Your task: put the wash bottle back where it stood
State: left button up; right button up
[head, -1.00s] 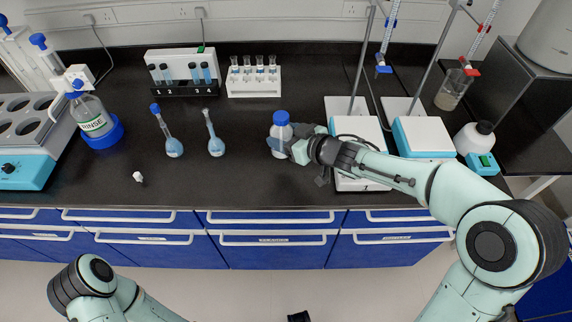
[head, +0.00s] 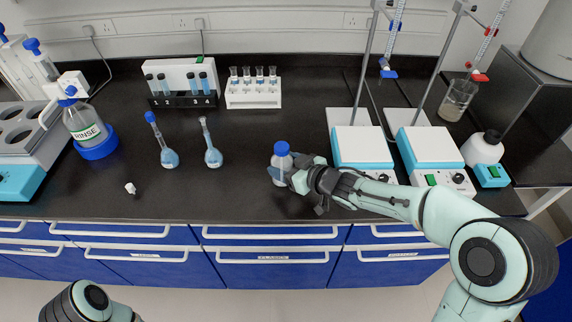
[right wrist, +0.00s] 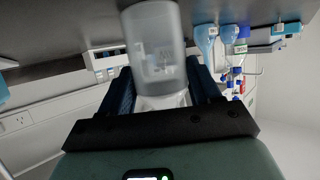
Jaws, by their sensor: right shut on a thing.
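The wash bottle (head: 282,164), a pale translucent bottle with a blue cap, is in my right gripper (head: 283,175). It looks upright, over the front middle of the black bench. I cannot tell whether its base touches the bench top. The right wrist view shows the translucent body of the wash bottle (right wrist: 155,45) between the two dark fingers of the right gripper (right wrist: 160,82), which is shut on it. My left gripper is out of view; only part of the left arm shows at the lower left.
Two blue-liquid flasks (head: 213,156) stand left of the held bottle. A tube rack (head: 253,99) is behind it. Hotplate stirrers (head: 363,147) with burette stands are to the right. A RINSE bottle (head: 84,124) sits in a blue ring (head: 97,147) at left. A small white piece (head: 130,188) lies near the front edge.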

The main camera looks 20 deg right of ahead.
jog(key=o, duration=0.8)
jog(key=shift+r, duration=0.1)
jog(key=shift+s+d+r+p, duration=0.15)
jog(key=shift+s+r+p, duration=0.05)
jog(key=shift+s+p, duration=0.1)
jog(key=p+v, duration=0.3)
jog(key=v, duration=0.8)
jog(key=shift+s, duration=0.15)
